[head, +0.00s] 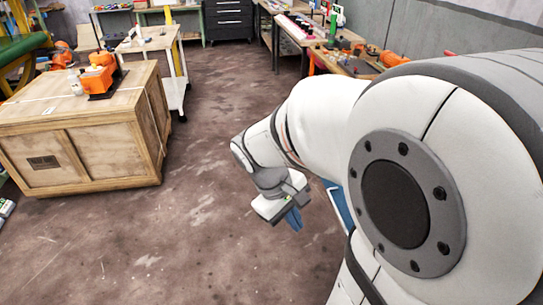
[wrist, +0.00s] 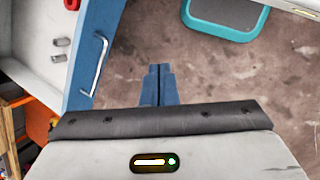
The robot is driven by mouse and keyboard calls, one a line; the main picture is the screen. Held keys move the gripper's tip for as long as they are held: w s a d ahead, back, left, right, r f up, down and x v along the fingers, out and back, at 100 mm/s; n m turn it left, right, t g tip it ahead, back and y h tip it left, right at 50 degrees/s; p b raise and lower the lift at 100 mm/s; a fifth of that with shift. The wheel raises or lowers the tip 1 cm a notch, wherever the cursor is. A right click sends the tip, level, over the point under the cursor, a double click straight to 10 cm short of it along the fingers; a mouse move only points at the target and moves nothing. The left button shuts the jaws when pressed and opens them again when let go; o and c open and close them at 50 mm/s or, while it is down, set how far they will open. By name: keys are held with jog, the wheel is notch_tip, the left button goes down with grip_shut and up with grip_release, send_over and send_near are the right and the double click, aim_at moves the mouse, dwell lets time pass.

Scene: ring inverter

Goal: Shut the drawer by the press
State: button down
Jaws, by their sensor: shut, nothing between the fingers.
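A blue panel (wrist: 92,58) with a silver bar handle (wrist: 100,66) shows at the left of the wrist view; it looks like a drawer front. A pale grey surface (wrist: 35,35) with two small grey pieces lies on its far side. How far the drawer stands out is unclear. My gripper (wrist: 158,78) has blue fingers shut together with nothing between them, to the right of the handle and apart from it in the picture. In the head view my gripper (head: 293,219) hangs over the floor; a blue strip (head: 340,205), perhaps the same panel, is mostly hidden by my arm.
A large wooden crate (head: 85,140) stands at the left with an orange device (head: 98,75) on top. A white cart (head: 150,42) stands behind it. Workbenches and a black drawer cabinet (head: 228,20) line the back. A teal-edged object (wrist: 225,15) lies at the wrist view's top. The middle floor is clear.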

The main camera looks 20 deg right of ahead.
jog(key=w+d+f+n+g+h+b, duration=0.1)
jog(key=w+d+f+n+h+b, duration=0.35)
jog(key=f, duration=0.35)
jog(key=w+d+f+n+h+b, duration=0.3)
jog(key=w+f+n+h+b, duration=0.15)
jog(key=f, duration=0.45)
jog(key=w+d+f+n+g+h+b, duration=0.1)
jog(key=w+d+f+n+h+b, duration=0.3)
jog(key=f, duration=0.4)
jog(key=s+d+m+b, duration=0.1)
jog(key=s+d+b, duration=0.2)
jog(key=d, duration=0.9)
jog(key=shift+d+h, duration=0.3)
jog(key=shift+h, duration=0.1)
